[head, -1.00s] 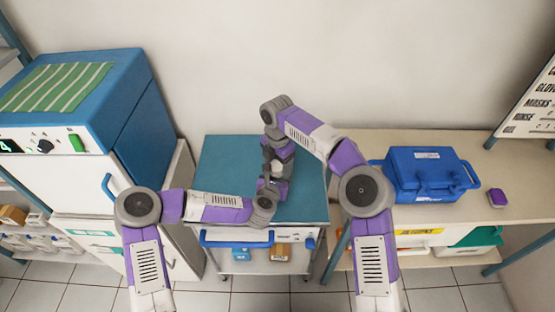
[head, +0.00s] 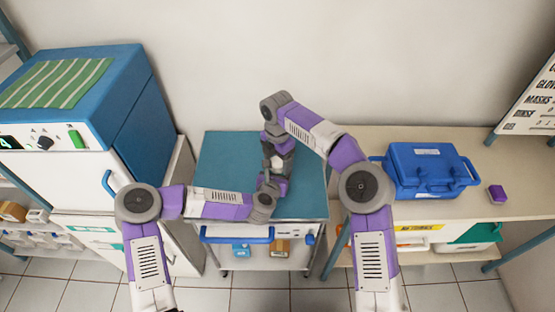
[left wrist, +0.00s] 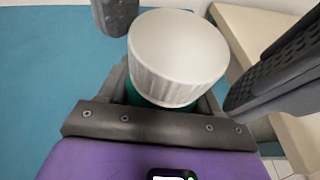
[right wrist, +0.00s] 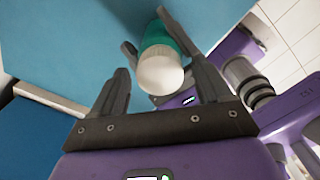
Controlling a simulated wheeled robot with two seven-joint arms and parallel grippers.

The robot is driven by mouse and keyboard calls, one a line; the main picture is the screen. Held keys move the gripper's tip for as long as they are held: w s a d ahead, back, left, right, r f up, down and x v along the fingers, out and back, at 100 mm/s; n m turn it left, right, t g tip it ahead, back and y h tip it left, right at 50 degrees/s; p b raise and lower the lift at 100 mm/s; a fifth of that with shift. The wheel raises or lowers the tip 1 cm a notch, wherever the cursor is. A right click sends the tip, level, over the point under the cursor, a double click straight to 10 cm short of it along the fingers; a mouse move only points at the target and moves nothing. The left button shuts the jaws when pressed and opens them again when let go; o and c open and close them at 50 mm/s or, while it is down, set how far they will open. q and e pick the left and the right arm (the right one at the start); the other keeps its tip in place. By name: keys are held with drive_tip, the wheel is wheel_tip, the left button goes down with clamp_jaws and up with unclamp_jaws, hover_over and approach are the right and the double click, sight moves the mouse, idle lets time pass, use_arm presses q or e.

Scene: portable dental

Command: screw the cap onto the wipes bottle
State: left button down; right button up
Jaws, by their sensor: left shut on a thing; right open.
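The wipes bottle has a teal body (right wrist: 158,36) and a white ribbed cap (left wrist: 177,55) on top. The cap also shows in the right wrist view (right wrist: 160,73) and, small, in the head view (head: 277,162). My left gripper (head: 269,185) is shut on the teal body, just below the cap, over the blue-topped cart. My right gripper (right wrist: 160,78) is open, its fingers on either side of the cap with gaps visible. The right fingers also flank the cap in the left wrist view. Whether the cap is fully seated cannot be told.
The teal cart top (head: 225,160) is clear around my arms. A blue toolbox (head: 425,172) and a small purple box (head: 497,193) stand on the beige bench at right. A white and blue cabinet (head: 85,170) stands close at left.

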drive_tip(key=shift+r, duration=2.25)
drive_tip(key=shift+r, duration=1.8)
drive_tip(key=shift+c, duration=0.3)
drive_tip(key=shift+f, duration=0.15)
drive_tip(key=shift+f, duration=3.9)
